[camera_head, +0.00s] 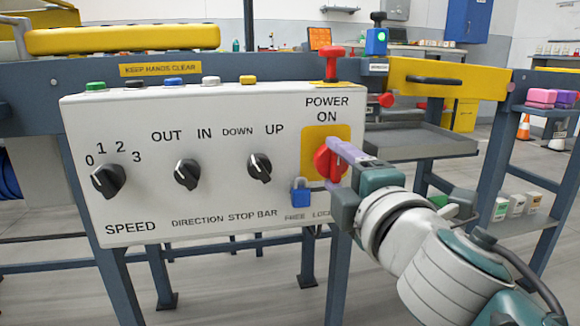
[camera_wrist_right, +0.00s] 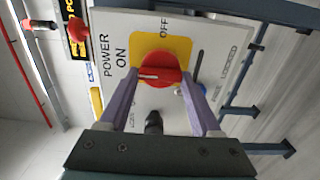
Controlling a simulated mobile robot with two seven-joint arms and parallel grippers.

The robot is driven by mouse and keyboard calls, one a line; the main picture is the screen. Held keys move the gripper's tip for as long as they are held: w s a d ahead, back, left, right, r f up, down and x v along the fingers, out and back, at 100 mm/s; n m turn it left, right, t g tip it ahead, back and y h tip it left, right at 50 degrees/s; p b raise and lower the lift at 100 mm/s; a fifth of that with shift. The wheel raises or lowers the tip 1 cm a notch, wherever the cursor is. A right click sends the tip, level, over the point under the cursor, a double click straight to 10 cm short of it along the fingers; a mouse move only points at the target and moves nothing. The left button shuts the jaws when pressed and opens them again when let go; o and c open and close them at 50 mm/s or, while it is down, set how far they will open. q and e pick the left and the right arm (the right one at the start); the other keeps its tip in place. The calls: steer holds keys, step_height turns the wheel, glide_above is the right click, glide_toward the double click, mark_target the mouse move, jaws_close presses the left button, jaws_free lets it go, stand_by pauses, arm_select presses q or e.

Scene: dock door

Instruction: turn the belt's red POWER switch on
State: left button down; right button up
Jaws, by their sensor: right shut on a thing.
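The red POWER switch (camera_head: 322,161) sits on a yellow plate (camera_head: 313,137) at the right end of the white control panel (camera_head: 220,120). My right gripper (camera_head: 332,165) reaches it from the right and is shut on it. In the right wrist view its purple fingers (camera_wrist_right: 160,88) stand on either side of the round red knob (camera_wrist_right: 160,62). The white mark on the knob points left there, roughly toward the ON side; OFF is printed above the knob. In the head view the gripper hides part of the knob. My left gripper is not in view.
A blue padlock (camera_head: 300,193) hangs just below left of the switch, above the FREE label. A red mushroom-shaped button (camera_head: 331,62) stands above the panel.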

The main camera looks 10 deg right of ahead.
steer(key=o, duration=1.4)
steer(key=s+p, duration=0.1)
steer(key=s, duration=0.9)
steer(key=shift+d, duration=0.15)
